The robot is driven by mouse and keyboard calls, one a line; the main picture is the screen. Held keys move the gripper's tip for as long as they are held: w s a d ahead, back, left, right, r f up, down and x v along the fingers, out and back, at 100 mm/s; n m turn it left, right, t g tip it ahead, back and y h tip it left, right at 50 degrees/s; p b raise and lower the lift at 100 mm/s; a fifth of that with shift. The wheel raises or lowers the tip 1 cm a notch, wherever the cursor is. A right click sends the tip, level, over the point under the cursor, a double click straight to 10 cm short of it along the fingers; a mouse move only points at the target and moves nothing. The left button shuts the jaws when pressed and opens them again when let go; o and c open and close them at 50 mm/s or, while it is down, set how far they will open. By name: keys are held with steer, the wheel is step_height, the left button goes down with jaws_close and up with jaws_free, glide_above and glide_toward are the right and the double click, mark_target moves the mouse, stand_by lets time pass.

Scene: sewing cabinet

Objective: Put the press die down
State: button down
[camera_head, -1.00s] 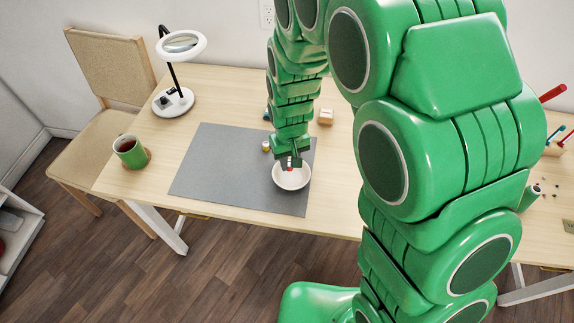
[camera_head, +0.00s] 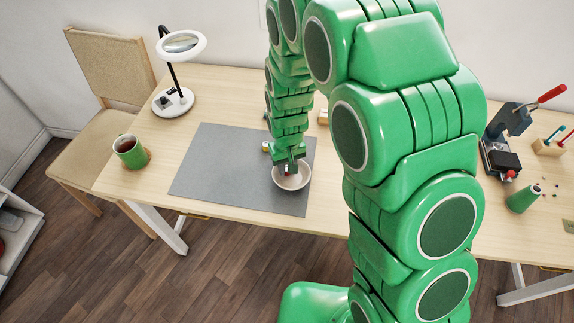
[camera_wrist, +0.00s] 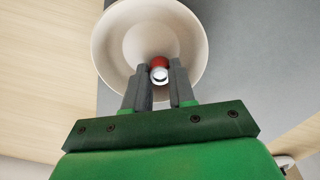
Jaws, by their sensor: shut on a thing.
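My gripper (camera_wrist: 160,82) is shut on the press die (camera_wrist: 159,73), a small piece with a red part and a silvery ring end, held between the two grey fingertips. In the wrist view, the die shows against the inside of a cream bowl (camera_wrist: 120,32). In the head view, my gripper (camera_head: 289,171) points down at the bowl (camera_head: 297,184), with its fingertips at or inside the rim. The bowl sits on the grey mat (camera_head: 222,165). The die is hidden in the head view, and I cannot tell whether it touches the bowl.
A green mug (camera_head: 129,151) and a magnifier lamp (camera_head: 173,98) are at the left. The left mat is clear.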

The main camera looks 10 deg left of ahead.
steer(key=shift+f, duration=0.1)
steer(key=c, duration=1.2)
jaws_free()
step_height(320, 180, up, 12)
steer(key=shift+r, duration=0.15)
